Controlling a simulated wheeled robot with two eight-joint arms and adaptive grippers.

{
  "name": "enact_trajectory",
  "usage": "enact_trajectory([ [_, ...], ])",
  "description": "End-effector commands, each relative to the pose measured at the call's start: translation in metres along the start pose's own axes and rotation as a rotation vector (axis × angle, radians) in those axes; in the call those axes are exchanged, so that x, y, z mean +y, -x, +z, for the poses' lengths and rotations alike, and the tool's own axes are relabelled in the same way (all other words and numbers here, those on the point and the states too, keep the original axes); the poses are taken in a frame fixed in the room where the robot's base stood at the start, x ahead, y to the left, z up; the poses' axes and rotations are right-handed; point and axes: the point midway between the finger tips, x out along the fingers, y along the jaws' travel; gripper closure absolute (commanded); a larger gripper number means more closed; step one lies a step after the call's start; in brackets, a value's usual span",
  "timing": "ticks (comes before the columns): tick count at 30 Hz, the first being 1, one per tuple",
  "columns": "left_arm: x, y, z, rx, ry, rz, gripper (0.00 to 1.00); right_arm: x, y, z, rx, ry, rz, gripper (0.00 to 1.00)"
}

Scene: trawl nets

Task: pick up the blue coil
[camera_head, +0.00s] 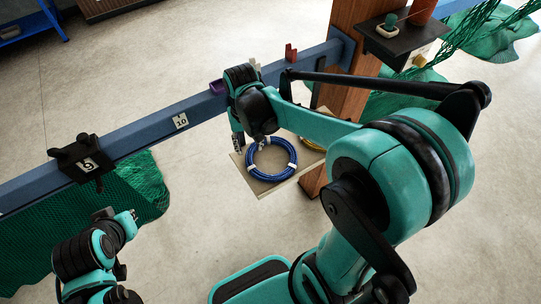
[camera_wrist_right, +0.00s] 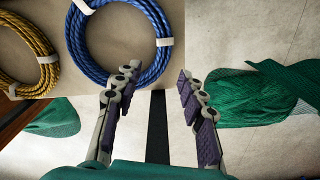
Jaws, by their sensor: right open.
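The blue coil (camera_head: 268,179) lies flat on a pale board (camera_head: 236,160), with white ties around its ring. It also shows at the top of the right wrist view (camera_wrist_right: 74,38), partly cut off by the frame. My right gripper (camera_head: 251,142) is at the far left edge of the coil in the head view. In the wrist view its two fingers (camera_wrist_right: 157,82) are spread apart with nothing between them, and the coil's near rim lies just beyond the left finger. My left gripper (camera_head: 130,216) is low at the left, away from the coil; its jaws are unclear.
A yellow coil (camera_head: 312,146) lies on the same board, beside the blue one. A blue rail (camera_head: 140,128) with numbered tags runs behind my right gripper to a wooden post (camera_head: 350,85). Green netting (camera_head: 150,185) hangs below the rail; more netting (camera_wrist_right: 250,100) is in the wrist view.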

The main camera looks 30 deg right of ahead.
Motion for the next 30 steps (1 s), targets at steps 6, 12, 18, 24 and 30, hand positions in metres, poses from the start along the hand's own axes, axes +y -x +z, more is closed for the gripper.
enact_trajectory([
  [6,0.000,-0.008,0.006,0.000,0.000,0.000,1.00,-0.001,-0.028,0.000,-0.005,-0.001,0.001,0.59],
  [12,0.000,-0.019,0.014,0.000,0.000,0.000,1.00,-0.005,-0.058,0.003,-0.003,0.001,0.001,0.59],
  [18,0.000,-0.024,0.017,0.000,0.000,0.000,1.00,-0.005,-0.076,0.003,-0.003,0.000,0.001,0.59],
  [24,0.000,-0.023,0.017,0.000,0.000,0.000,1.00,-0.005,-0.076,0.004,-0.003,0.000,0.001,0.59],
  [30,0.000,-0.023,0.017,0.000,0.000,0.000,1.00,-0.005,-0.076,0.004,-0.003,0.000,0.001,1.00],
])
